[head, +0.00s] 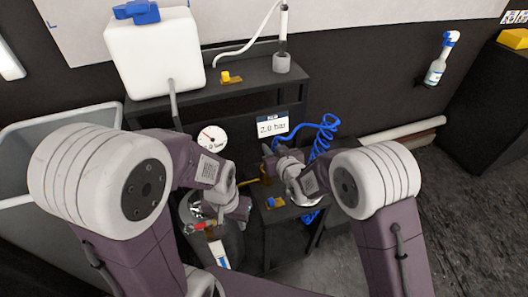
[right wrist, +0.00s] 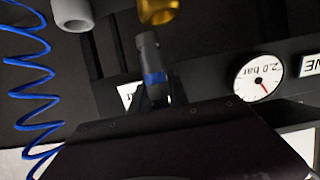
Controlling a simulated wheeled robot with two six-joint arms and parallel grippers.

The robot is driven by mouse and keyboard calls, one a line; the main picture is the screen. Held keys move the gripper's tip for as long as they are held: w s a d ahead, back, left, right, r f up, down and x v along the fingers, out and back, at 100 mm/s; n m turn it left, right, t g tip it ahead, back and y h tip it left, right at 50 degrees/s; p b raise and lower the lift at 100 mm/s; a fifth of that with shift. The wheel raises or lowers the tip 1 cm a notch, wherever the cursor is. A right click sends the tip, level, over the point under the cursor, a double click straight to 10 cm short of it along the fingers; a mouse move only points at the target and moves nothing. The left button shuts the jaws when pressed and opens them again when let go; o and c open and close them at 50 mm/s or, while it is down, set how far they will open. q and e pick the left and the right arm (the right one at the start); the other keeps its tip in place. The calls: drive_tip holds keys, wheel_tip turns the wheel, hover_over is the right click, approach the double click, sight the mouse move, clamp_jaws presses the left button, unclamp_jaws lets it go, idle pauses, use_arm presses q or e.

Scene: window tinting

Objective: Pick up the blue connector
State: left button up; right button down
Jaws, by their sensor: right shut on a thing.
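The connector (right wrist: 153,70), a dark grey cylinder with a blue band, stands out beyond the dark body of my right gripper in the right wrist view. My right gripper (head: 279,164) is shut on it in front of the dark cabinet; the fingertips are mostly hidden. In the head view the connector's grey end (head: 268,150) shows left of the blue coiled hose (head: 326,132). My left gripper (head: 238,208) is lower left, beside a metal vessel with a red-handled valve (head: 203,226); its jaws are too unclear to read.
A white tank (head: 155,55) stands on the upper shelf (head: 240,95). A small blue-and-yellow piece (head: 275,202) sits on a low black stand. Floor at right is clear.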

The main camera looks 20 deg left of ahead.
drive_tip(key=d+r+p, duration=0.1)
drive_tip(key=d+r, duration=0.4)
drive_tip(key=d, duration=0.4)
drive_tip(key=shift+s+r+p, duration=0.25)
drive_tip(key=shift+s+p, duration=0.05)
drive_tip(key=shift+p, duration=0.05)
